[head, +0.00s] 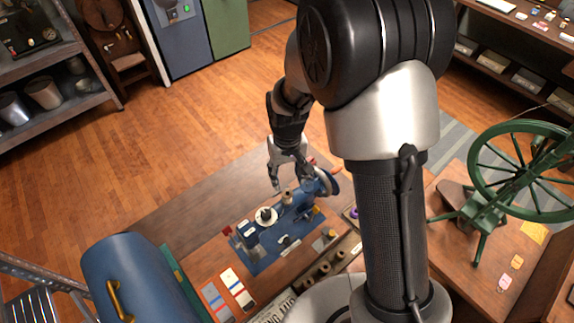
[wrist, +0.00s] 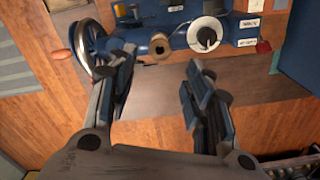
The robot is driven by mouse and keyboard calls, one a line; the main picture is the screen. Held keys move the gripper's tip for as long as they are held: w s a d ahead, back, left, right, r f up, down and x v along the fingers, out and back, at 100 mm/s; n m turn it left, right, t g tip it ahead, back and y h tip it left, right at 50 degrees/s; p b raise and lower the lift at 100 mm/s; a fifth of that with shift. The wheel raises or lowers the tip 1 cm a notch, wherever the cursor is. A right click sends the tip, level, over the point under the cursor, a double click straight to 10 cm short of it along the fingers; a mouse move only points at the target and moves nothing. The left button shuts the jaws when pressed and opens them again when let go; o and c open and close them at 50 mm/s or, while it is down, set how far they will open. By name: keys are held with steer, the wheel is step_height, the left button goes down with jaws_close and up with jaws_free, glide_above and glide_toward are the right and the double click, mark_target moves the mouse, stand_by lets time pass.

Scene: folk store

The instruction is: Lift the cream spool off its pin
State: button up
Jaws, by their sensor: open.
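A small cream-tan spool (head: 287,198) stands upright at the blue sewing machine (head: 318,188). In the wrist view this spool (wrist: 160,46) shows its round top with a dark centre, beside the blue machine body (wrist: 133,42). Its pin cannot be made out clearly. My gripper (head: 291,187) is above the spool in the head view, fingers pointing down. In the wrist view my gripper (wrist: 160,68) is open and empty, and the spool lies just beyond the gap between the fingertips, apart from both.
The machine's handwheel (wrist: 88,48) is near the left finger. A green spoked wheel (head: 525,170) stands at right.

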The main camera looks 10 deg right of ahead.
mark_target(287, 191)
steer(key=shift+f+b, duration=3.3)
steer(key=shift+f, duration=1.45)
steer(key=shift+c, duration=0.4)
steer(key=c, duration=0.6)
steer(key=shift+r, duration=0.2)
steer(key=shift+r+p, duration=2.35)
steer(key=shift+r, duration=0.85)
